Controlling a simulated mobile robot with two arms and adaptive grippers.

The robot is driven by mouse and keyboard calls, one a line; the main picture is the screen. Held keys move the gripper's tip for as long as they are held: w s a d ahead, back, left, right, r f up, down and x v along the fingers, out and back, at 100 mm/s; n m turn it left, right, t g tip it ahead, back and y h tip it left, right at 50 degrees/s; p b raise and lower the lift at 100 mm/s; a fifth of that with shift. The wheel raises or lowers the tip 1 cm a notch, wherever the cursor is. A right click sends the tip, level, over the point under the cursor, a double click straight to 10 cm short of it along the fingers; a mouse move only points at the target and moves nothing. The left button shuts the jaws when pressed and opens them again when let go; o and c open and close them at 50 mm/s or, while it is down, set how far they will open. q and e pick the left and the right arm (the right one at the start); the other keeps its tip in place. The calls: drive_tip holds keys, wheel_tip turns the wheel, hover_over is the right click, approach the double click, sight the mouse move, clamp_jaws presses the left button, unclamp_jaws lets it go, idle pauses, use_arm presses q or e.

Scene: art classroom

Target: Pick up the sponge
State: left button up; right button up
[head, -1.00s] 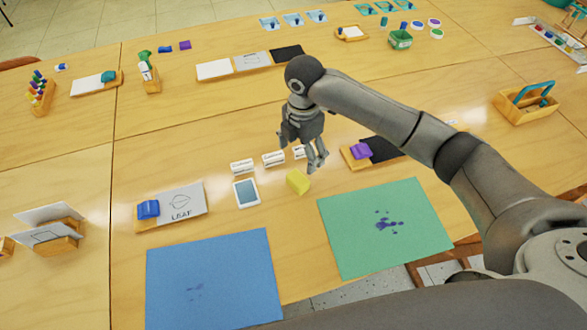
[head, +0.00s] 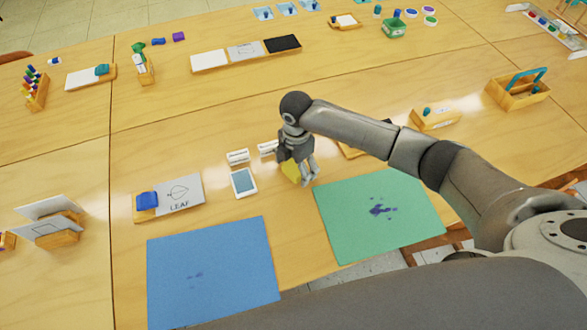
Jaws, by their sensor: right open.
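The yellow sponge (head: 290,171) lies on the table between the blue and green mats, partly hidden behind my right gripper. My right gripper (head: 302,178) points down right at the sponge, with its fingers open and overlapping it in the head view. I cannot tell whether the fingers touch it. My left gripper is not in view.
A white tablet-like device (head: 243,182) and small white blocks (head: 238,156) lie left of the sponge. A blue mat (head: 212,272) and a green mat (head: 385,215) with purple stains lie in front. A LEAF card (head: 183,193) with a blue block (head: 147,200) is at left.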

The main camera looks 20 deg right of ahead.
sight(296, 165)
drive_tip(key=c, duration=0.9)
drive_tip(key=shift+r, duration=0.2)
drive_tip(key=shift+r, duration=0.2)
wheel_tip(296, 165, up, 3)
drive_tip(key=shift+f+b, duration=0.2)
drive_tip(key=shift+b, duration=0.2)
drive_tip(key=s+d+r, duration=0.2)
drive_tip(key=s+r, duration=0.3)
drive_tip(key=s, duration=0.1)
drive_tip(key=s+d+r, duration=0.2)
drive_tip(key=s+r, duration=0.2)
drive_tip(key=s, duration=0.3)
drive_tip(key=shift+s+d+r, duration=0.15)
drive_tip(key=shift+d+r, duration=0.2)
